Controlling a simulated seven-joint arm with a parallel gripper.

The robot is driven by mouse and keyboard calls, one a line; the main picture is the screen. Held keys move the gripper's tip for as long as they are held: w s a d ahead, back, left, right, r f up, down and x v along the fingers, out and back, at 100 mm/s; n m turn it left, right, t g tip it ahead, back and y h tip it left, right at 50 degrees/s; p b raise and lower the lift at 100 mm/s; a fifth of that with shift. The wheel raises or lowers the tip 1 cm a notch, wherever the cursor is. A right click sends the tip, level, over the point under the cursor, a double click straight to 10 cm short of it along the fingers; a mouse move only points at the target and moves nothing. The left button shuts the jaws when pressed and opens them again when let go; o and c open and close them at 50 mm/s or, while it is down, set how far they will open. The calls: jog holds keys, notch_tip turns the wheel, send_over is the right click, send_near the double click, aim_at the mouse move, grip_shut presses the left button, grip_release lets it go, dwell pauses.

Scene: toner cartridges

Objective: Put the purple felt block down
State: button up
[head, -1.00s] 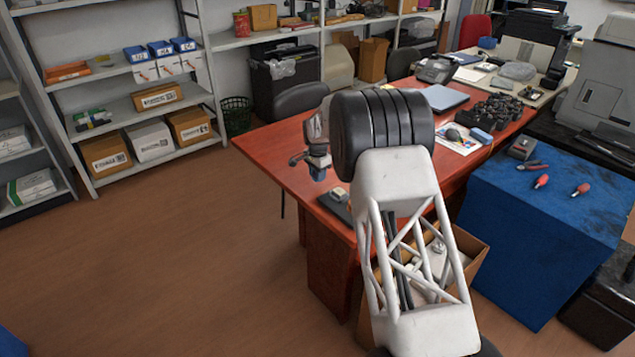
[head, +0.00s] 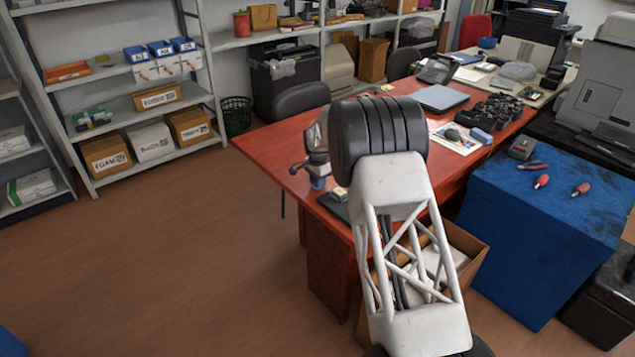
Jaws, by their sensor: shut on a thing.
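My gripper (head: 317,178) is over the left part of the red-brown desk (head: 275,150), partly hidden by my own arm. It points down and is shut on a small bluish-purple piece, which looks like the purple felt block (head: 318,183). Only a little of the block shows. I cannot tell whether it touches the desk top.
A dark flat pad (head: 335,207) with a small item on it lies just right of the gripper. A closed laptop (head: 440,98), several black parts (head: 497,110) and a blue-grey block (head: 481,135) lie farther right. The desk's left end is clear.

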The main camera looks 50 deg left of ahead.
jog(key=o, duration=0.9)
jog(key=shift+r, duration=0.1)
notch_tip(320, 180, up, 12)
dwell(0.4)
dwell(0.9)
